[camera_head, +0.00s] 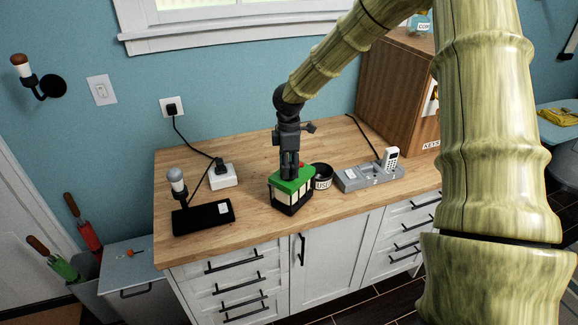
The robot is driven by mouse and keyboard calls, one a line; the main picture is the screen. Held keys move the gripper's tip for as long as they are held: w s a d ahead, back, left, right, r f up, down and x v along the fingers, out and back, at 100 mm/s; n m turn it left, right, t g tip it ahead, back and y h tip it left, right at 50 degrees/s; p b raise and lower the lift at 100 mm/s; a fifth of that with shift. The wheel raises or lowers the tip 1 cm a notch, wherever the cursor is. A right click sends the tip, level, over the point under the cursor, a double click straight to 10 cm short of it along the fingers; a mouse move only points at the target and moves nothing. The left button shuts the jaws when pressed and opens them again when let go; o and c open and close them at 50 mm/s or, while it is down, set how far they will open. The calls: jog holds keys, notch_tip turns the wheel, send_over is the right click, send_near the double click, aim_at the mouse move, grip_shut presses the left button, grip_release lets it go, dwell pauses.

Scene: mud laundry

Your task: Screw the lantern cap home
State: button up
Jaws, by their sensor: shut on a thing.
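The lantern (291,199) stands on the wooden counter, a small box with dark base, pale side panes and a green top (283,187). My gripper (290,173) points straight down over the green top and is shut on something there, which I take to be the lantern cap. The fingers hide the cap itself, so I cannot tell how it sits on the lantern. A small red spot (301,165) shows just behind the fingers.
A dark labelled jar (321,177) stands close behind the lantern's right side. A grey dock (367,178) with a white handset (390,158) is further right. The wooden counter (250,222) is clear before the lantern's left.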

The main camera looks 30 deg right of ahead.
jog(key=shift+f, duration=0.1)
jog(key=shift+m+b, duration=0.3)
jog(key=shift+m, duration=1.2)
jog(key=o, duration=1.4)
jog(key=c, duration=0.4)
jog(key=shift+r+p, duration=2.15)
jog(key=shift+r, duration=1.45)
